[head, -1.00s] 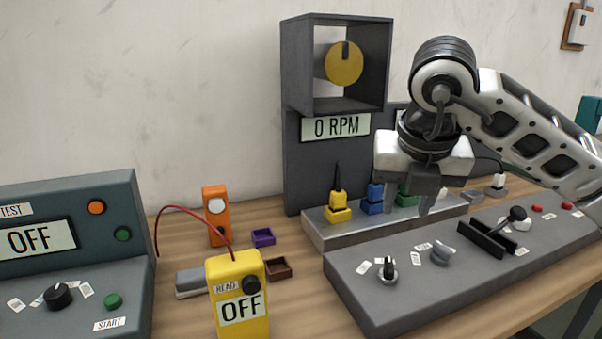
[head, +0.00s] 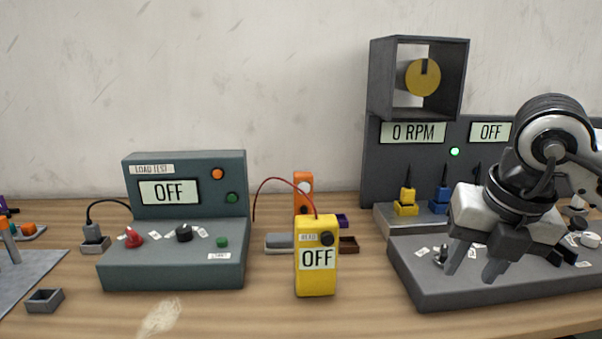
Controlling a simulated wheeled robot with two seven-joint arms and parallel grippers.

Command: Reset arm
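My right gripper (head: 474,262) hangs fingers down over the grey control panel (head: 425,290) at the right. Its two fingers are apart and nothing shows between them. A small knob (head: 441,254) stands just left of the fingers; I cannot tell whether they touch it. The rest of the panel's controls are partly hidden behind the gripper. Behind it stands the dark machine with a 0 RPM display (head: 413,132), an OFF display (head: 491,131) and a lit green lamp (head: 455,152). My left gripper is not in view.
A yellow meter (head: 316,275) reading OFF stands mid-table, wired in red, before an orange device (head: 303,187). A teal load test box (head: 173,268) is at left. A small grey tray (head: 44,300) sits at the front left.

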